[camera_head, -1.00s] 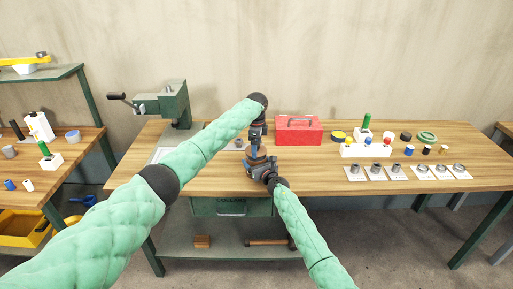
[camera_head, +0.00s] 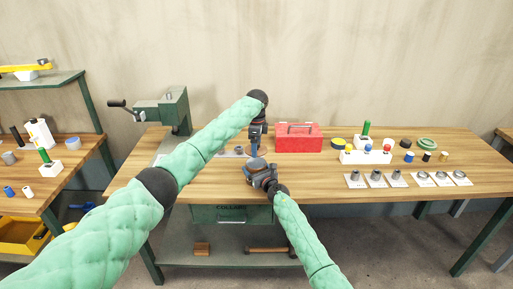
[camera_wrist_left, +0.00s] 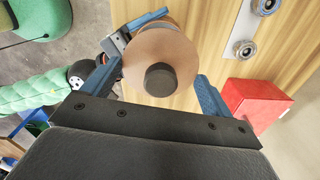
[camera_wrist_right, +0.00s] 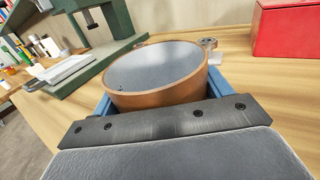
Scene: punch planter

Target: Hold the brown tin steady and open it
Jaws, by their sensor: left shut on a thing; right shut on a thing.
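The brown tin (camera_wrist_right: 170,97) is between the blue fingers of my right gripper (camera_head: 256,170), which is shut on it. In the right wrist view its round grey top shows inside a brown rim, with no lid on it. In the head view the tin (camera_head: 254,163) is small and partly hidden by the gripper. My left gripper (camera_head: 255,151) is above the tin, pointing down. In the left wrist view it is shut on a brown round lid (camera_wrist_left: 137,62) with a dark knob. The lid hides most of what is beneath it.
A red toolbox (camera_head: 298,143) stands close behind and right of the grippers. A green press (camera_head: 175,108) stands at the left of the wooden table. The table's front middle is clear.

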